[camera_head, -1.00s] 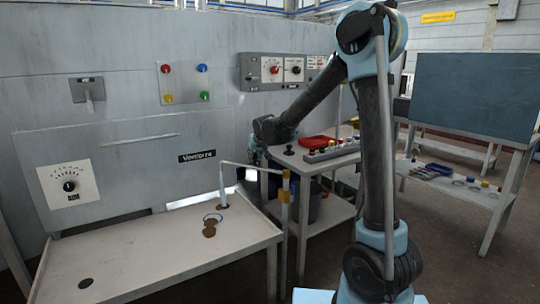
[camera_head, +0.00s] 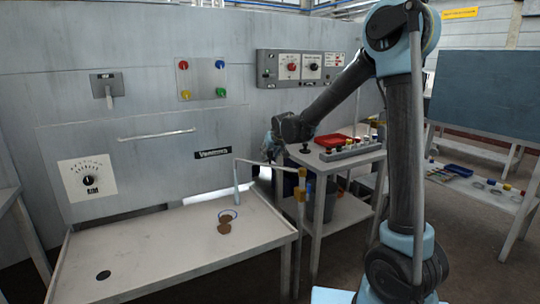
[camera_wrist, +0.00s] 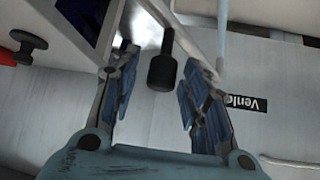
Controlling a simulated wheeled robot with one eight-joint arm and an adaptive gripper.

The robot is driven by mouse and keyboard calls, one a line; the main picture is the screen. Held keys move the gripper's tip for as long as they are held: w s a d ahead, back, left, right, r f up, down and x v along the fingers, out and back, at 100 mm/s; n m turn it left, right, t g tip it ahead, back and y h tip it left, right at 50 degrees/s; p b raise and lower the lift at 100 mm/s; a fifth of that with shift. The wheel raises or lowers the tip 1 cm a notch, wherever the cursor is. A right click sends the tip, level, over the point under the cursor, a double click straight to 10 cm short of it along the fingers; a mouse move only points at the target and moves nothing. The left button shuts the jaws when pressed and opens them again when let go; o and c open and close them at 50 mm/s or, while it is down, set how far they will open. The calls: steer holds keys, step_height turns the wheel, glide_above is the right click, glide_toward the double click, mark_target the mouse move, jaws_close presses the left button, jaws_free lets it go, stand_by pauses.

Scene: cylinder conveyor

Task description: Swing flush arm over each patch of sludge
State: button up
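The flush arm (camera_head: 268,163) is a thin pale pipe. Two touching brown sludge patches (camera_head: 224,228) lie on the table, the farther one partly inside a blue-rimmed ring (camera_head: 229,215). My gripper (camera_head: 272,150) is behind the flush arm, small and dark in the head view. In the wrist view my gripper (camera_wrist: 155,95) has its fingers apart. A black cylindrical knob (camera_wrist: 162,72) shows between them with gaps at both sides. A pale pipe (camera_wrist: 221,35) passes beyond the right finger.
The grey table (camera_head: 150,255) has a dark round hole (camera_head: 103,276) at front left. A panel with a dial (camera_head: 89,180) stands behind it. A side bench (camera_head: 345,156) with a red tray (camera_head: 333,140) stands right. The table's middle left is clear.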

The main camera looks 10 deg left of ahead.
steer(key=v, duration=1.1)
steer(key=shift+s+d+r, duration=0.25)
stand_by(1.3)
